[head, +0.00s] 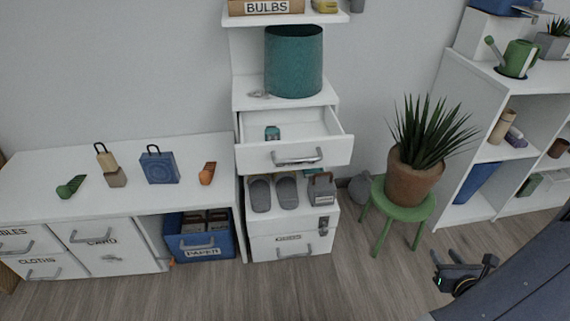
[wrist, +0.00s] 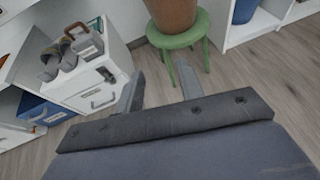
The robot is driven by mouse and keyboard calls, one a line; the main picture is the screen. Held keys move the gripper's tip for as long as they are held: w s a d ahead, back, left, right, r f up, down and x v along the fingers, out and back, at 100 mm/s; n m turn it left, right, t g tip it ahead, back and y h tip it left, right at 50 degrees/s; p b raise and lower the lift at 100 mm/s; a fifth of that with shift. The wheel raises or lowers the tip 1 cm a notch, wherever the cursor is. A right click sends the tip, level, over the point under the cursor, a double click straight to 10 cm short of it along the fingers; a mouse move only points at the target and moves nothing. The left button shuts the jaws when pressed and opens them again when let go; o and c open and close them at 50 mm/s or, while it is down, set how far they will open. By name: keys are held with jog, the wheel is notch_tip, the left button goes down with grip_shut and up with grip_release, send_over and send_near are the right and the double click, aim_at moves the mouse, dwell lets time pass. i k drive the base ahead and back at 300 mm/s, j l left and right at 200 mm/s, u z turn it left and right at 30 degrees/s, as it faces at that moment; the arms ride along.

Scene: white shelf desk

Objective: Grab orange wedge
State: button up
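The orange wedge (head: 207,173) is a small orange piece lying near the right end of the low white desk top, to the right of a blue padlock-shaped box (head: 160,166). My gripper (head: 462,272) is at the lower right of the head view, over the floor and far from the wedge. In the wrist view my gripper (wrist: 160,88) has its two fingers spread apart, with bare floor between them. It is open and empty. I cannot make out the wedge in the wrist view.
A green wedge-like piece (head: 71,187) and a tan padlock-shaped piece (head: 108,168) share the desk top (head: 40,168). An open drawer (head: 295,155) juts out right of the desk. A potted plant (head: 415,175) stands on a green stool (head: 400,208). The floor in front is clear.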

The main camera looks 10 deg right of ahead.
aim_at(207, 175)
jog(key=i+j, duration=0.15)
jog(key=j, duration=0.3)
jog(key=i+j, duration=0.15)
jog(key=j, duration=0.25)
jog(key=i+j+u, duration=0.1)
jog(key=j, duration=0.35)
jog(key=i+j, duration=0.25)
jog(key=j, duration=0.15)
jog(key=i+j, duration=0.2)
jog(key=j, duration=0.2)
jog(key=i+j, duration=0.15)
jog(key=j, duration=0.3)
jog(key=i+j+u, duration=0.1)
jog(key=j, duration=0.3)
jog(key=i, duration=0.1)
